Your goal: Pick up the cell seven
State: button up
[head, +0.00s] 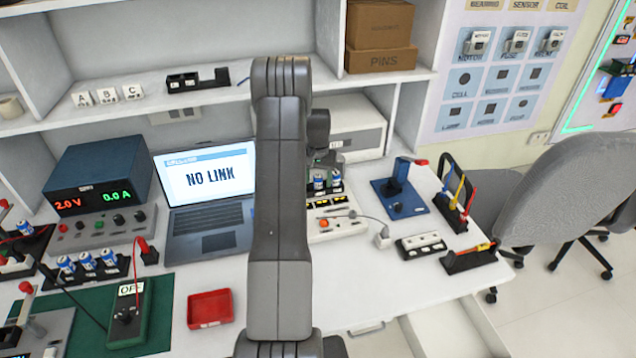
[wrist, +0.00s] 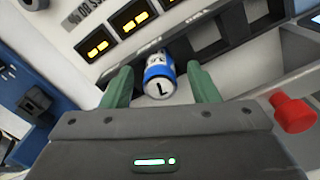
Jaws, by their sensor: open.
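A blue and white cell (wrist: 158,76) stands in a dark slotted holder (wrist: 205,42) in the wrist view. Its end bears a dark mark that looks like a 7 seen upside down. My gripper (wrist: 162,86) is open, with one green finger on each side of the cell. I cannot tell whether either finger touches it. In the head view two blue and white cells (head: 319,182) show just right of my arm, above a white unit with lit amber displays (head: 328,202). My gripper's fingers are hard to make out there.
A red knob (wrist: 293,113) is close to the gripper's right side in the wrist view. In the head view a blue stand (head: 400,200), a white socket strip (head: 420,245) and tool holders (head: 468,258) are to the right. A laptop (head: 207,200) and red tray (head: 210,308) are left.

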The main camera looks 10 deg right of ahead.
jog(key=shift+f, duration=0.1)
jog(key=shift+c, duration=0.4)
jog(key=c, duration=1)
jog(key=shift+c, duration=0.2)
